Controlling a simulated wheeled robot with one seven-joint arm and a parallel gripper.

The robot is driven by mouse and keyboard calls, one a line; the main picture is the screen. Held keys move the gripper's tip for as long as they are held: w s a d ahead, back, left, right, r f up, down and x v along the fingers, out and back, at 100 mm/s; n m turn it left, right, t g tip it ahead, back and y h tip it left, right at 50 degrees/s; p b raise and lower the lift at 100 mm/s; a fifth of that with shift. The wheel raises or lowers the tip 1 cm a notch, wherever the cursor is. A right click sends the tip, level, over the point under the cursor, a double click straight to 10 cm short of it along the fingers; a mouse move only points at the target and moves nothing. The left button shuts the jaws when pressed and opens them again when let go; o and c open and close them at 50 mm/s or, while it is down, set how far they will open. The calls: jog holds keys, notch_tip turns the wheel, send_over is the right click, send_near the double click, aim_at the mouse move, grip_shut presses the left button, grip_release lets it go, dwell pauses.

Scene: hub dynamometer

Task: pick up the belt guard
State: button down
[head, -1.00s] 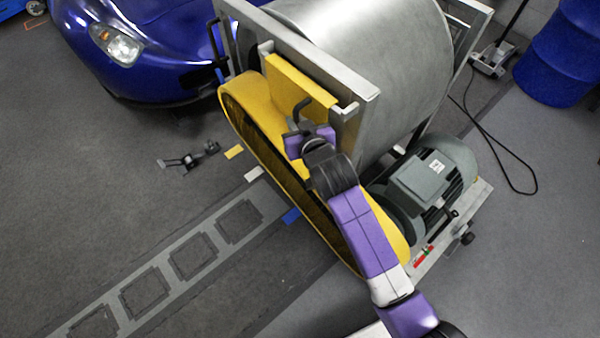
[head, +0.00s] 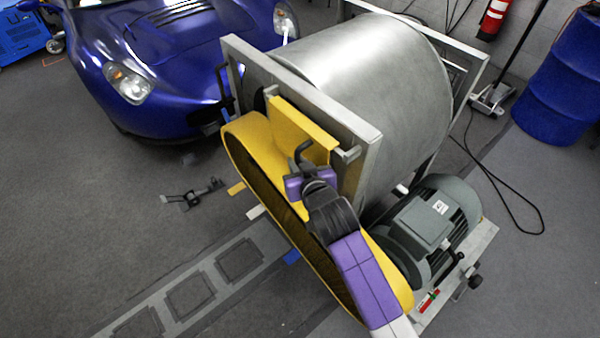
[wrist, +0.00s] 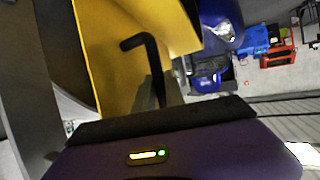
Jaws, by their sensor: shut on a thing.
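The belt guard (head: 250,150) is a long yellow cover with rounded ends, standing against the side of the steel drum frame, with an upright yellow plate at its upper part. In the wrist view the yellow guard (wrist: 100,50) fills the upper left. A bent black handle (head: 304,150) stands out from it and also shows in the wrist view (wrist: 155,65). My purple gripper (head: 306,180) is at this handle and shut on the guard by it. The fingertips are mostly hidden by my wrist in the head view.
The large steel drum (head: 375,85) in its frame (head: 310,100) is right behind the guard. A grey-green motor (head: 430,220) stands at the lower right. A blue car (head: 170,60) is behind left. A small black stand (head: 192,193) lies on the open floor at left.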

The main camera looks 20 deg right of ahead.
jog(key=s+a+r+b, duration=0.1)
jog(key=s+a+r, duration=0.1)
jog(key=a+r, duration=0.2)
jog(key=s+a+r+b, duration=0.1)
jog(key=a+r, duration=0.3)
jog(key=a, duration=0.4)
jog(key=shift+s+a, duration=0.35)
jog(key=shift+s, duration=0.15)
jog(key=shift+f, duration=0.1)
